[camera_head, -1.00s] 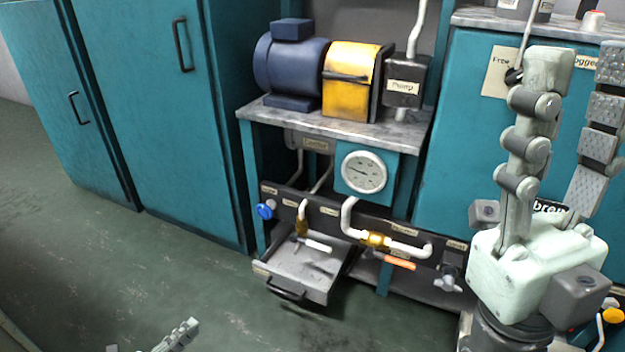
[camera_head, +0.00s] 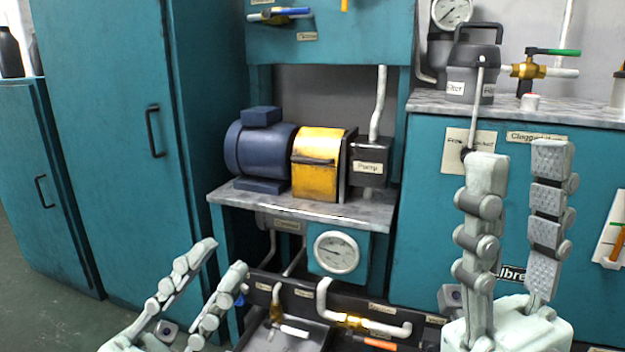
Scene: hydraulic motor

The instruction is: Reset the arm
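My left gripper (camera_head: 224,258) is at the lower left, in front of the teal cabinet and the bench. Its two jointed fingers are spread apart with nothing between them. My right gripper (camera_head: 520,152) points upward at the right, in front of the teal panel below the right counter. Its two fingers stand apart and no object shows between them.
A blue motor (camera_head: 262,150), yellow cover (camera_head: 317,168) and pump box (camera_head: 369,160) stand on the central bench. A gauge (camera_head: 336,252) and white pipes sit below. A filter (camera_head: 472,68) and green-handled valve (camera_head: 550,52) are on the right counter. Open floor is at the left.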

